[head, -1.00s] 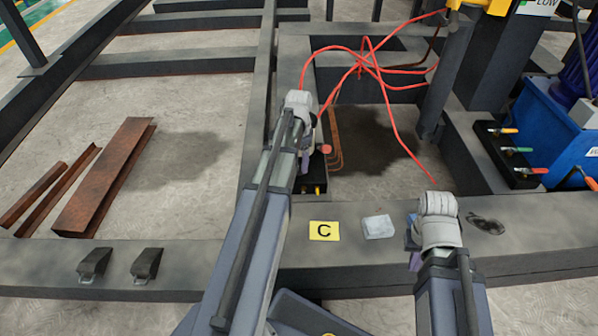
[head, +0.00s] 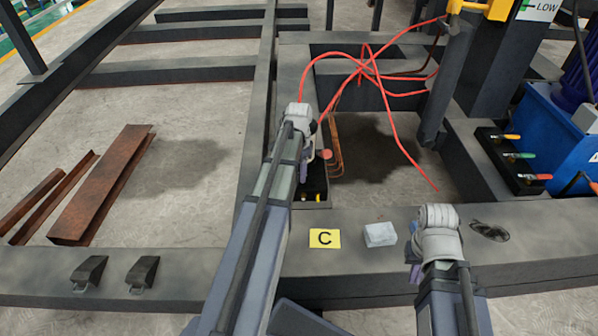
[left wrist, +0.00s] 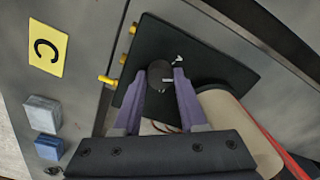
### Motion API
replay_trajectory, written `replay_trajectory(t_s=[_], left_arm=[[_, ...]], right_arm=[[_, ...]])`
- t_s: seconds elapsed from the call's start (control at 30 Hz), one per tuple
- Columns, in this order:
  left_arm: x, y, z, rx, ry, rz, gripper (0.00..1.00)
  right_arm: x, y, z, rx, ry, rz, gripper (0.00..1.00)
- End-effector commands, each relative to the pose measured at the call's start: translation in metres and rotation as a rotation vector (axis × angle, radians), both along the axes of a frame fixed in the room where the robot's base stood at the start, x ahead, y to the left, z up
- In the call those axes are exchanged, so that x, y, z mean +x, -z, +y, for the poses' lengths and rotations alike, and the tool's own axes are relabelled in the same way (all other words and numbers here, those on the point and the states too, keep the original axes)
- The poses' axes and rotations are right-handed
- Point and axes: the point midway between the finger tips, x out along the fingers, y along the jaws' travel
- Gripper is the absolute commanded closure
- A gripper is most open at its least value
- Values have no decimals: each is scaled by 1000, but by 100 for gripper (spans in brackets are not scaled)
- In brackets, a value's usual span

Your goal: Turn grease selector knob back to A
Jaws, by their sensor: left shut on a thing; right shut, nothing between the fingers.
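The dark round selector knob (left wrist: 157,74) sits on a black plate (left wrist: 215,75) in the left wrist view. My left gripper (left wrist: 162,78) is shut on the knob, with a purple fingertip on each side. A small light mark shows on the plate beside the right fingertip; I cannot read any letter there. In the head view my left gripper (head: 304,158) is over the black box (head: 313,188), and its wrist hides the knob. My right gripper (head: 412,262) is shut and empty above the front beam, its fingers mostly hidden by its wrist.
A yellow C card (head: 324,238) and a grey block (head: 380,234) lie on the front beam (head: 540,220). A blue block (left wrist: 45,147) shows beside the grey one. Red hoses (head: 385,110) loop behind my left gripper. A lever box (head: 508,160) stands at right.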

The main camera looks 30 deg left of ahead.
Motion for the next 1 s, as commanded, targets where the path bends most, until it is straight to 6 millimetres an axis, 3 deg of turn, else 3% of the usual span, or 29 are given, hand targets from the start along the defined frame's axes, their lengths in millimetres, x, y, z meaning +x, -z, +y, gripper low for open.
replay_trajectory(t_s=[0.17,0.57,1.0], left_arm=[[0,0,0,0,0,0,100],[0,0,0,0,-42,0,100],[0,0,0,0,-354,0,100]], right_arm=[[0,0,0,0,0,0,100],[0,0,0,0,0,0,100],[0,0,0,0,0,0,100]])
